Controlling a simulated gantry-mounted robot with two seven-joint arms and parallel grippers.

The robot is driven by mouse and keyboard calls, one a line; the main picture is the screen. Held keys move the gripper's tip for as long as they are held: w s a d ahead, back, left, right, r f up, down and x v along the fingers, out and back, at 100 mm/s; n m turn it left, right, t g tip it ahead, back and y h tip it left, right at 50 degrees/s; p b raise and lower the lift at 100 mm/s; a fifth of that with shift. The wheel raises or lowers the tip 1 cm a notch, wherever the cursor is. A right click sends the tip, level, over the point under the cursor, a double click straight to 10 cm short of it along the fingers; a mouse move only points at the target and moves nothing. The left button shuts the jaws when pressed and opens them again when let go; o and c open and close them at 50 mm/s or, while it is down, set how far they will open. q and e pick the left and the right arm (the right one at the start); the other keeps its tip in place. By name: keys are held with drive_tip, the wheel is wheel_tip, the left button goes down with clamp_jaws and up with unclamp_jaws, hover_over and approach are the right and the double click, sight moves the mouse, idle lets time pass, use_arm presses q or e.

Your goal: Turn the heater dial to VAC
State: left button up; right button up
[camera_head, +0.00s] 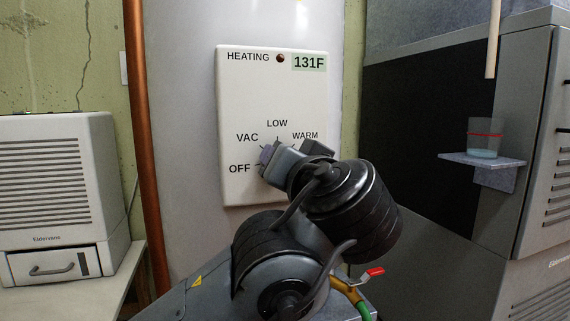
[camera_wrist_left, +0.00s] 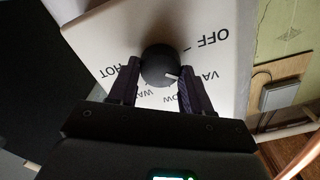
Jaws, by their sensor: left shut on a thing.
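The white heater panel (camera_head: 270,100) is fixed to a grey tank and reads HEATING, with a 131F display (camera_head: 308,63). OFF, VAC, LOW and WARM are visible in the head view. HOT also shows in the left wrist view. The round black dial (camera_wrist_left: 158,62) is hidden behind my gripper in the head view. Its white mark faces between the VAC and LOW labels, seemingly nearer VAC, though a finger partly covers that area. My left gripper (camera_wrist_left: 157,76) is shut on the dial, one finger on each side. My right gripper is not in view.
A copper pipe (camera_head: 145,150) runs vertically left of the panel. A white appliance (camera_head: 55,190) stands at far left. A grey cabinet (camera_head: 540,150) with a small shelf holding a glass (camera_head: 484,138) is at right. A red-handled valve (camera_head: 367,275) sits below my arm.

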use_arm(q)
drive_tip(key=o, duration=1.1)
drive_tip(key=shift+c, duration=0.2)
drive_tip(key=p+v, duration=0.3)
drive_tip(key=v, duration=0.7)
drive_tip(key=shift+s, duration=0.35)
drive_tip(key=shift+d, duration=0.1)
